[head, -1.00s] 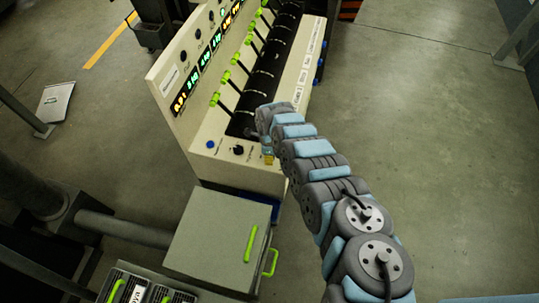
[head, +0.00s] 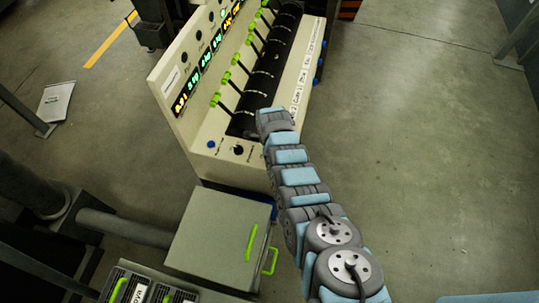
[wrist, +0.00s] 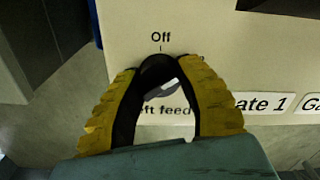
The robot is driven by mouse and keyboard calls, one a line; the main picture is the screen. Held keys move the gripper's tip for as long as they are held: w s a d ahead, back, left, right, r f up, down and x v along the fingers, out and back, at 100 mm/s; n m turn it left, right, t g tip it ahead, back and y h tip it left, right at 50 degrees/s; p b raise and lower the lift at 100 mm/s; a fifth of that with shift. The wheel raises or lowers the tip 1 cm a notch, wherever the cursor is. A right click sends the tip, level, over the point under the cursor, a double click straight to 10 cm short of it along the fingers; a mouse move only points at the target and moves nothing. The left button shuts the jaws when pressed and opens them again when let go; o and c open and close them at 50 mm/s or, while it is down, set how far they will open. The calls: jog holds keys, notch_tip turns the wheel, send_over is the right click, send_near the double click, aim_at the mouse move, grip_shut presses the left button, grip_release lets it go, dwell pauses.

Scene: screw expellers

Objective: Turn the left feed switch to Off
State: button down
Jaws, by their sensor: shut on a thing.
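In the wrist view my gripper (wrist: 159,72) has its two yellow, dark-lined fingers closed around the dark knob of the left feed switch (wrist: 160,64). The "Off" label (wrist: 161,37) with a short tick is just above the fingertips. The left feed label (wrist: 168,110) shows between the fingers, its start hidden. In the head view my wrist covers the fingers and the switch at the control panel's (head: 222,168) near end.
Another black knob (head: 238,150) and a blue button (head: 211,144) sit on the near panel face. Several green-handled levers (head: 215,100) rise along the slots beyond. A grey box (head: 215,235) with green handles stands in front. Open floor (head: 400,130) lies to the right.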

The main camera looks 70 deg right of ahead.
jog(key=shift+n+p, duration=0.3)
jog(key=shift+n, duration=0.5)
dwell(0.4)
jog(key=shift+f+n, duration=0.1)
jog(key=shift+n, duration=0.4)
jog(key=shift+n+b, duration=0.35)
jog(key=shift+n, duration=0.55)
jog(key=n+b, duration=0.1)
jog(key=n, duration=0.4)
jog(key=shift+n+b, duration=0.3)
jog(key=shift+b, duration=0.1)
jog(key=c, duration=0.6)
grip_release()
